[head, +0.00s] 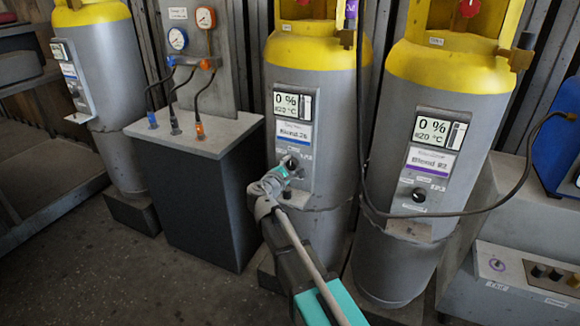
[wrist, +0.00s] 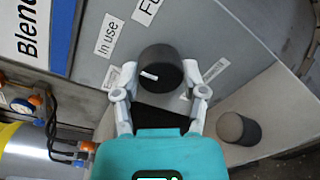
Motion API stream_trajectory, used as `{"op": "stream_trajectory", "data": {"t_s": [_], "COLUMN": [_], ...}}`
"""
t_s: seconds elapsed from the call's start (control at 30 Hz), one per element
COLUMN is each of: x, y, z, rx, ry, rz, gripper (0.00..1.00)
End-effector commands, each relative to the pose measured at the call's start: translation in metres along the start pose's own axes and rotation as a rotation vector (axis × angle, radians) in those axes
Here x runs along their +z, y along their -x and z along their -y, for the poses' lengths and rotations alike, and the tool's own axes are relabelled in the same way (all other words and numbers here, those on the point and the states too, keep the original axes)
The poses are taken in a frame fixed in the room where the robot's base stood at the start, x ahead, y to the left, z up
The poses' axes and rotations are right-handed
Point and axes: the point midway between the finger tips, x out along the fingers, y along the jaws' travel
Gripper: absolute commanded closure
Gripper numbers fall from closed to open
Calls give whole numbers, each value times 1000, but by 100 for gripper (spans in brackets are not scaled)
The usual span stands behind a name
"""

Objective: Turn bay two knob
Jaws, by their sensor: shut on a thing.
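The middle grey cylinder with a yellow top (head: 318,78) carries a panel with a "0 %" display (head: 293,104), a blue-banded label and a dark round knob. My gripper (head: 287,168) reaches this panel from below and covers part of it. In the wrist view my gripper (wrist: 160,92) has its two pale fingers closed on the sides of the black knob (wrist: 161,68). A white mark on the knob's face points left in that view, towards a small label. An "In use" label (wrist: 109,35) sits beside the knob. I cannot read a bay number.
A second, smaller dark knob (wrist: 238,128) stands close to the right finger. The right cylinder (head: 385,240) has its own display and knob (head: 418,195), with a dark hose crossing in front. A grey cabinet (head: 195,190) with gauges above stands left.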

Motion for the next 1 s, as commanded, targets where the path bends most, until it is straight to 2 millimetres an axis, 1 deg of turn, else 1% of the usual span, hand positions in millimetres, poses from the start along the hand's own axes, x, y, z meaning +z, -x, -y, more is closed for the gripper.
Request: {"op": "stream_trajectory", "data": {"t_s": [0.03, 0.47, 0.5, 0.63, 0.67, 1.0], "x": [-1, -1, -1, 0, 0, 0], "y": [-2, -2, -2, -2, -2, -1], "z": [-2, -2, -2, -2, -2, -1], "rx": [5, 5, 5, 3, 3, 1], "ry": [-4, -13, -13, -13, -13, -14], "rz": [-2, -1, -1, -1, -1, -1], "gripper": [93, 93, 38, 13, 10, 10]}}
